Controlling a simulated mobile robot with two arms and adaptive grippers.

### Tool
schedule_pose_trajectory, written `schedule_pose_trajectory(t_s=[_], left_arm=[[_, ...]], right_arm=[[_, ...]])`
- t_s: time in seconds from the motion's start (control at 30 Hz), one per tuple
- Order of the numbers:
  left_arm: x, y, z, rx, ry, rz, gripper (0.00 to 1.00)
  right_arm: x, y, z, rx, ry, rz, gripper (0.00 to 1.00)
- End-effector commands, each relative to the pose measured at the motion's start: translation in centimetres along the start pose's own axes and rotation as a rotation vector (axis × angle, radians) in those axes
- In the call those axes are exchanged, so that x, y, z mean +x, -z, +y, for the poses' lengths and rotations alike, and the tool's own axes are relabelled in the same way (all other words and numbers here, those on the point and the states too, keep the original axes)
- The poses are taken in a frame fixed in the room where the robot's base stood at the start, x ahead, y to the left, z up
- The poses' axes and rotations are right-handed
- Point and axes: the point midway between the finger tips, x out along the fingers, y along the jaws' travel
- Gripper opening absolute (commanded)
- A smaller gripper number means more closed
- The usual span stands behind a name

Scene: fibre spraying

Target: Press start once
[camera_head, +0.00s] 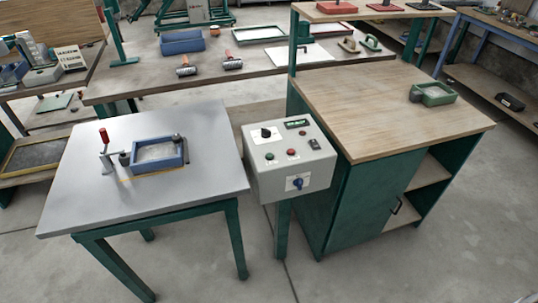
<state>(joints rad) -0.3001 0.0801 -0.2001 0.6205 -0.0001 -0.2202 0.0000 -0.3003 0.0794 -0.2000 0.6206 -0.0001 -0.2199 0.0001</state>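A light grey control box (262,184) stands on a green post between the grey table and the wooden cabinet. On its sloped face are a green button (270,157), a red button (291,152), a black knob (265,133) and a small display (296,123) with green characters too small to read. Another small dark control (314,144) is at the right. A blue rotary switch (298,183) is on the box's front. The button labels are too small to read. Neither of my grippers is in view, and nothing covers the panel.
A grey-topped table (90,195) left of the box bears a blue frame (157,165) with a clamp having a red handle (104,136). Floor in front is clear.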

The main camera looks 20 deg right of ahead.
Motion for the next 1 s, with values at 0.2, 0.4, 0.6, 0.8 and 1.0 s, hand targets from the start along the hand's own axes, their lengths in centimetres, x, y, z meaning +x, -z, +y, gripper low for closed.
schedule_pose_trajectory(t_s=[0.2, 0.4, 0.6, 0.8, 1.0], left_arm=[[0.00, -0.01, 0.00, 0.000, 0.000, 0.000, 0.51], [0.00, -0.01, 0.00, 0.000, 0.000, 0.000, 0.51], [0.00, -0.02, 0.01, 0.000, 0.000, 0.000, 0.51], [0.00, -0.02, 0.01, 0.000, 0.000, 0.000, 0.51], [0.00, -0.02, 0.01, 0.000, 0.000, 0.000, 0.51]], right_arm=[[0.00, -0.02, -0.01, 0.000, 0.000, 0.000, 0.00], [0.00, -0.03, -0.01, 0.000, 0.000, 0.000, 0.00], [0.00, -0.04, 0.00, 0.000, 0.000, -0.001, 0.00], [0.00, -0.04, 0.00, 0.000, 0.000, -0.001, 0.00], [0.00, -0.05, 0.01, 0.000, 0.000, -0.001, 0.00]])
